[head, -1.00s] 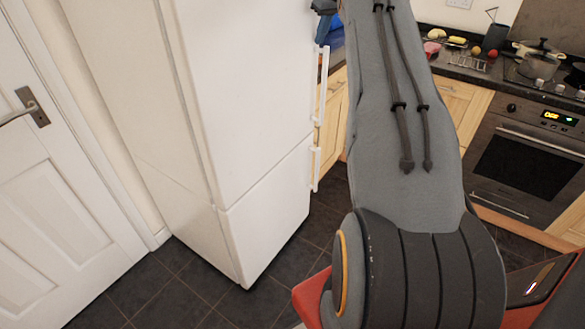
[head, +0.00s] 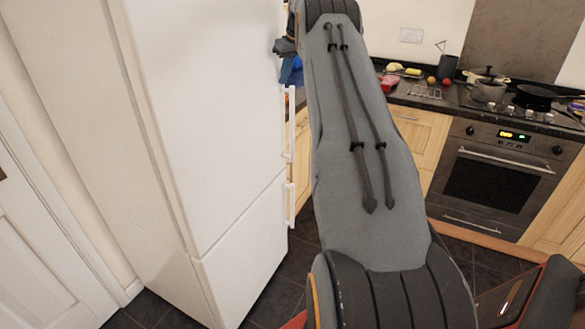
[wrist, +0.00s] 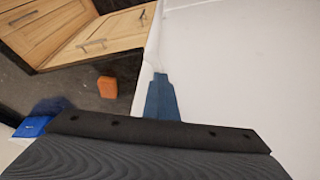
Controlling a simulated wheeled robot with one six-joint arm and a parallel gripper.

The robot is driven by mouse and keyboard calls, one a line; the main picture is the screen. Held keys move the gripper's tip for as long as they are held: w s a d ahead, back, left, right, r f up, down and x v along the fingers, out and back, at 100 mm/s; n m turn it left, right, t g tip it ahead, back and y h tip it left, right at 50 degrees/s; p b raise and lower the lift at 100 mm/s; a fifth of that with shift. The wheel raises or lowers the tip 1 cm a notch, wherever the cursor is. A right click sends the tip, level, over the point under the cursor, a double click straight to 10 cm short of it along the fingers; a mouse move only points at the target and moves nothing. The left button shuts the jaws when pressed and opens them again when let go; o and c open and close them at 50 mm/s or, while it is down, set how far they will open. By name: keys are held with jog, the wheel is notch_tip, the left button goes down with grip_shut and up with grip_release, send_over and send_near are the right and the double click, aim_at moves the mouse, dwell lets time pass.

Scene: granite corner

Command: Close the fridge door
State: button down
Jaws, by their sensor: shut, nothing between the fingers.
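The white fridge (head: 130,150) stands at the left in the head view. Its upper door (head: 215,110) looks flush with the lower door (head: 245,245), with no clear gap visible. Handles (head: 291,125) run along the right edge of the front. My gripper (head: 284,47) is at the upper right edge of the fridge, partly hidden by my arm. In the wrist view, the shut blue-grey fingers (wrist: 160,100) lie over the edge of a white fridge surface (wrist: 235,70). I cannot tell whether they touch it.
A white room door (head: 40,230) is at the far left. Wooden cabinets (head: 418,138), an oven (head: 490,180) and a dark counter with pans (head: 490,90) are on the right. Dark floor tiles show between them. A small orange object (wrist: 106,87) shows in the wrist view.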

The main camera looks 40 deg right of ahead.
jog(key=s+d+r+b, duration=0.2)
jog(key=s+d+r, duration=0.1)
jog(key=s+r, duration=0.4)
notch_tip(320, 180, up, 2)
jog(key=shift+d+r, duration=0.15)
jog(key=shift+r, duration=0.05)
